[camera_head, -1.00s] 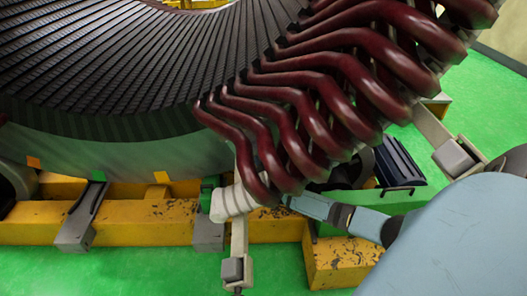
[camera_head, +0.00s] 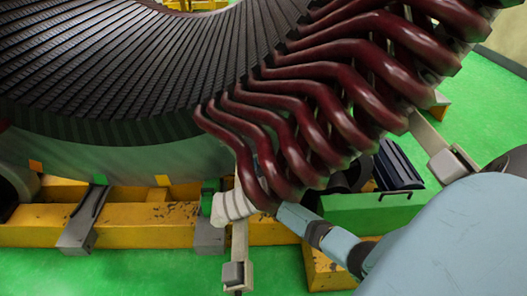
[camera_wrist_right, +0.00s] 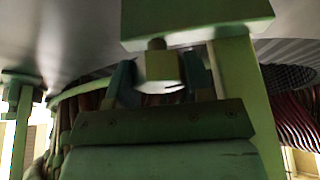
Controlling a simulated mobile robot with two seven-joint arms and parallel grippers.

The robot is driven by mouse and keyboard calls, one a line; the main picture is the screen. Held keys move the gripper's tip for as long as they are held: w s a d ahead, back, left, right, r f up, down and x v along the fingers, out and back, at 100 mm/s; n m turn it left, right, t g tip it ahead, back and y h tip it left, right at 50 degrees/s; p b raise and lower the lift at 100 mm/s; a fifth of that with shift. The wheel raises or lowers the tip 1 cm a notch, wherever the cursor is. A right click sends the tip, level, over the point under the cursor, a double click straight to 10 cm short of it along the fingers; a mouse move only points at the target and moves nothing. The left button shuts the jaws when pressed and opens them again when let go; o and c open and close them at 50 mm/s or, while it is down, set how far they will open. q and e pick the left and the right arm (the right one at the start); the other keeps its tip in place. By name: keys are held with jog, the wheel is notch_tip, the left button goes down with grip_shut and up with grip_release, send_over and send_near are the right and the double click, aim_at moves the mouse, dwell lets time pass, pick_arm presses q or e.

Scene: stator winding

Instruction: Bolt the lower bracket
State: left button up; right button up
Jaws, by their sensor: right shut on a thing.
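In the right wrist view my right gripper (camera_wrist_right: 160,82) has its two dark fingers on either side of a pale, block-like bolt head (camera_wrist_right: 162,66). It is shut on this bolt. The bolt's short shank points up to the underside of a green bracket (camera_wrist_right: 195,18); whether it enters a hole I cannot tell. A green upright of the bracket (camera_wrist_right: 240,95) stands close to the right of the gripper. In the head view my light blue right arm runs in behind the dark red coils, which hide the gripper and bracket there. My left gripper is in neither view.
Dark red coils (camera_head: 320,115) fan out from the large stator (camera_head: 120,60) above my right arm. The stator rests over a yellow, scuffed base beam (camera_head: 140,220). Grey clamps (camera_head: 85,220) stand along it. Open green floor (camera_head: 130,275) lies in front.

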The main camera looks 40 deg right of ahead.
jog(key=shift+m, duration=0.4)
jog(key=o, duration=0.9)
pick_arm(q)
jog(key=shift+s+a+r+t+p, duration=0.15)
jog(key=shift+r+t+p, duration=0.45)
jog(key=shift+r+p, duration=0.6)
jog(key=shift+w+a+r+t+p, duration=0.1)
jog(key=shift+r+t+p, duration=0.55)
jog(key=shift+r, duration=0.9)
pick_arm(e)
jog(key=shift+v, duration=6.95)
jog(key=shift+w+f, duration=0.1)
